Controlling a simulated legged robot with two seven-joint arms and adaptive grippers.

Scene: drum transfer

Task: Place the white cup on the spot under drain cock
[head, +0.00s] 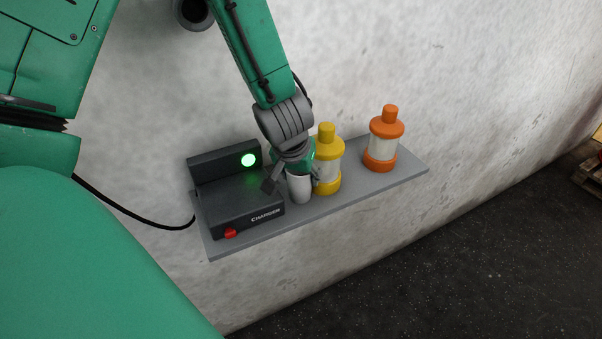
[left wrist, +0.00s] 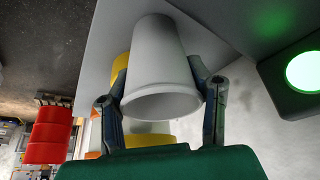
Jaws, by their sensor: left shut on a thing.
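The white cup (head: 299,188) is on the grey shelf (head: 375,192), between the black charger and the yellow bottle. My left gripper (head: 292,181) reaches down from above, with its fingers around the cup. In the left wrist view the cup (left wrist: 160,62) sits between the two fingers of the left gripper (left wrist: 162,90), which is shut on it. The cup's wide rim faces the camera and its narrow end is at the shelf. I cannot tell whether its base touches the shelf. The drain cock and the spot under it do not show. My right gripper is not in view.
The black charger (head: 240,212) with a green light and a red knob stands close on the left. A yellow bottle (head: 328,160) is close on the right, and an orange bottle (head: 384,140) farther right. A wall rises behind the shelf. The dark floor lies below right.

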